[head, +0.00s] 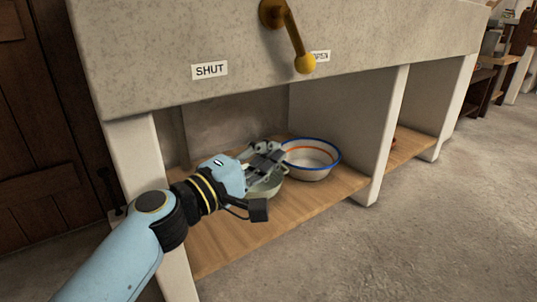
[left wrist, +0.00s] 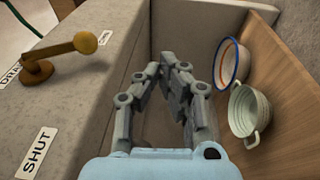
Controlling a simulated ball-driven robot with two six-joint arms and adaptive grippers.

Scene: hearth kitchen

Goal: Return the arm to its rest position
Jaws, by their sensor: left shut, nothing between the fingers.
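My left arm reaches in from the left in the head view, and its gripper (head: 268,158) is inside the open shelf space under the stone counter. In the left wrist view the gripper (left wrist: 177,70) is shut with nothing between its fingers. A white bowl with a blue rim and an orange band (head: 312,158) stands on the wooden shelf just beyond the gripper; it also shows in the left wrist view (left wrist: 228,62). A pale green handled bowl (left wrist: 246,110) is beside it, partly hidden behind the gripper in the head view (head: 268,187). My right gripper is not in view.
The stone counter (head: 150,50) overhangs the shelf. A brass lever (head: 296,42) hangs on its front between a "SHUT" label (head: 209,70) and another label. White uprights (head: 385,135) divide the shelf (head: 225,238). The floor (head: 430,230) at the right is clear.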

